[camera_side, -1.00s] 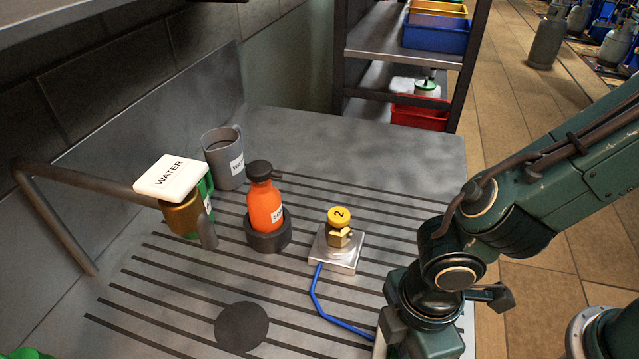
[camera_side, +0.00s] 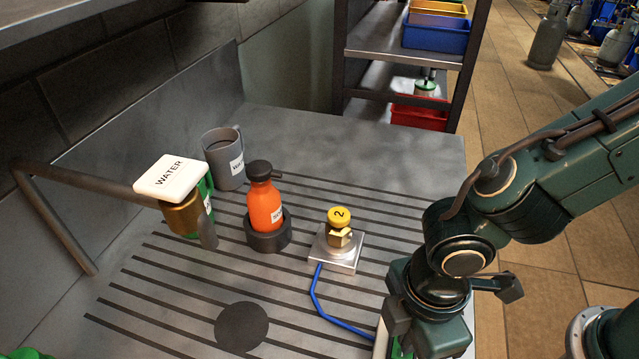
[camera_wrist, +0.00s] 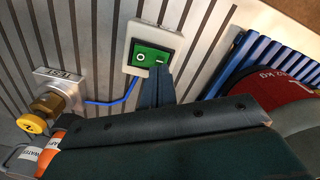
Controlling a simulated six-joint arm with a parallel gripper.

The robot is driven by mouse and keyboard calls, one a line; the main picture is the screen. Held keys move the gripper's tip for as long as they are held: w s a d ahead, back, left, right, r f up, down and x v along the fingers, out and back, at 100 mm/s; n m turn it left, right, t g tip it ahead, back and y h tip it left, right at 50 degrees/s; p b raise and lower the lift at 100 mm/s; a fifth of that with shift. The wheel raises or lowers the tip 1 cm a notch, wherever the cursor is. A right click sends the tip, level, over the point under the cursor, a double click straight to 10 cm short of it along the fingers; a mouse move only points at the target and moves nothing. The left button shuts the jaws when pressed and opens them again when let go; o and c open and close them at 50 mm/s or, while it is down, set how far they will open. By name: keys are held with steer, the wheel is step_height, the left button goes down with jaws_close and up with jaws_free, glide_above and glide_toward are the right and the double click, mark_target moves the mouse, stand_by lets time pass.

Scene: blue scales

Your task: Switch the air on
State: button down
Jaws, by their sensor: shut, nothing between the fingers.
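A switch box with a pale housing (camera_wrist: 132,43) and a green rocker (camera_wrist: 150,52) shows in the wrist view. The rocker carries a round mark at its left and a bar mark at its right. The closed fingertips of my gripper (camera_wrist: 161,72) are at the bar-marked end; I cannot tell whether they touch it. In the side view, the box (camera_side: 381,340) is mostly hidden behind my wrist, and the fingers are hidden too. A blue hose (camera_side: 316,297) runs from the box to a metal block (camera_side: 347,263) with a brass valve and yellow knob (camera_side: 340,217) marked 2.
An orange bottle (camera_side: 264,207) stands in a dark ring left of the valve. A grey mug (camera_side: 222,165) and a tap with a white WATER lever (camera_side: 172,178) are farther left. In the wrist view, a red rounded object (camera_wrist: 262,95) and blue slats (camera_wrist: 270,58) are at right.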

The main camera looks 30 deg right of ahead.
steer(key=shift+r, duration=2.25)
steer(key=w+d+r+m+t+y, duration=0.1)
steer(key=w+d+r+m, duration=0.1)
steer(key=d+r+m, duration=0.4)
steer(key=w+d+r+m+t, duration=0.1)
steer(key=w+d+r, duration=0.2)
steer(key=d, duration=0.5)
steer(key=s+d+r+m+t, duration=0.1)
steer(key=s+d+r+m, duration=0.1)
steer(key=d, duration=0.4)
steer(key=s+d+r+m+t+h, duration=0.1)
steer(key=s+d+r+m+t, duration=0.1)
steer(key=s+d+m, duration=0.2)
steer(key=shift+s+d+r+m+t, duration=0.15)
steer(key=shift+d+r+m+t, duration=0.2)
steer(key=shift+d+m, duration=1.05)
steer(key=shift+d+r+n, duration=0.1)
steer(key=shift+d+n, duration=0.2)
steer(key=shift+n, duration=0.1)
